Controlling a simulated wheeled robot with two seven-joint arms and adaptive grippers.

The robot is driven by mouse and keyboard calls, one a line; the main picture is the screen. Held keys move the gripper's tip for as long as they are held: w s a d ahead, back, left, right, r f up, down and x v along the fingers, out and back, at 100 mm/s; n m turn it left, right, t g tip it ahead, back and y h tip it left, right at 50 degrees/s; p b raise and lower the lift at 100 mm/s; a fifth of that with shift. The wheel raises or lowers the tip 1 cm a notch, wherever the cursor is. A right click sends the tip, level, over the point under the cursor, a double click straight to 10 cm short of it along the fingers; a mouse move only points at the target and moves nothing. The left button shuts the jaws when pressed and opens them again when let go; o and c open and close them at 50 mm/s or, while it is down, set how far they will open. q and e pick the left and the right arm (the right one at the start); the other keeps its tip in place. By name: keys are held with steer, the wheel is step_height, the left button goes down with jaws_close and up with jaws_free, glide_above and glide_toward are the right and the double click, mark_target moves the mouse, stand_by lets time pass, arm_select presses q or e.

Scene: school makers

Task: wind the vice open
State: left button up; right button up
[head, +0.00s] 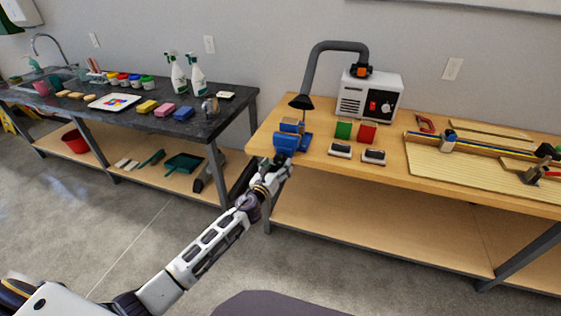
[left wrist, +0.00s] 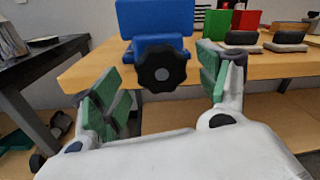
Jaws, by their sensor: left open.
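The blue vice (head: 292,136) is fixed at the left front corner of the wooden workbench (head: 425,183). In the left wrist view the vice (left wrist: 155,18) fills the top middle, with a black lobed handwheel (left wrist: 161,73) on its front. My left gripper (head: 279,165) is just in front of the vice. In the left wrist view its green-padded fingers (left wrist: 161,88) are spread wide, one on each side of the handwheel, and do not appear to touch it. My right gripper is not in view.
A grey extraction hose (head: 312,75) hangs behind the vice from a white box unit (head: 370,97). Green (head: 343,131) and red (head: 367,134) blocks and two erasers stand right of it. A dark counter (head: 190,125) with bottles and sponges stands left, across a gap.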

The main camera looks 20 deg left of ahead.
mark_target(279, 162)
arm_select(q)
steer(key=shift+w+d, duration=0.15)
steer(key=shift+w, duration=1.5)
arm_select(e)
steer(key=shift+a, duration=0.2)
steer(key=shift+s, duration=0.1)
arm_select(q)
steer(key=c, duration=0.9)
steer(key=shift+c, duration=0.5)
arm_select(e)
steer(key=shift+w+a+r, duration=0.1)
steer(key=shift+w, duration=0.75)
